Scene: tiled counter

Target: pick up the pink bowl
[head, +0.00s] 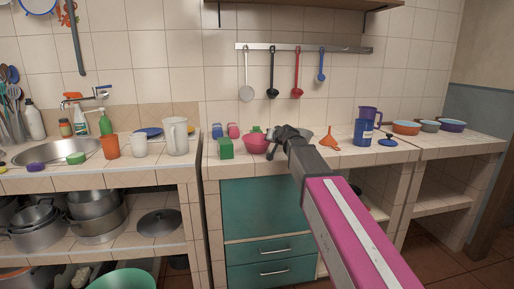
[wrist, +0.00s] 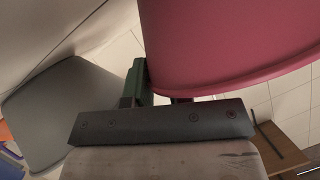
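The pink bowl (head: 256,145) stands on the middle counter, just right of a green box (head: 225,148). My gripper (head: 274,138) is at the bowl's right side, by its rim, and partly covers it. In the wrist view the pink bowl (wrist: 235,45) fills the upper right, very close to my gripper (wrist: 160,92). The bowl hides part of the fingers. I cannot tell whether its wall is between them or whether they are touching it.
A grey bowl (head: 306,133) is behind my gripper. An orange funnel (head: 329,138), a blue mug (head: 363,132) and several bowls stand to the right. A white pitcher (head: 175,136) and the sink (head: 55,152) are to the left. Ladles hang from a rail (head: 305,48) above.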

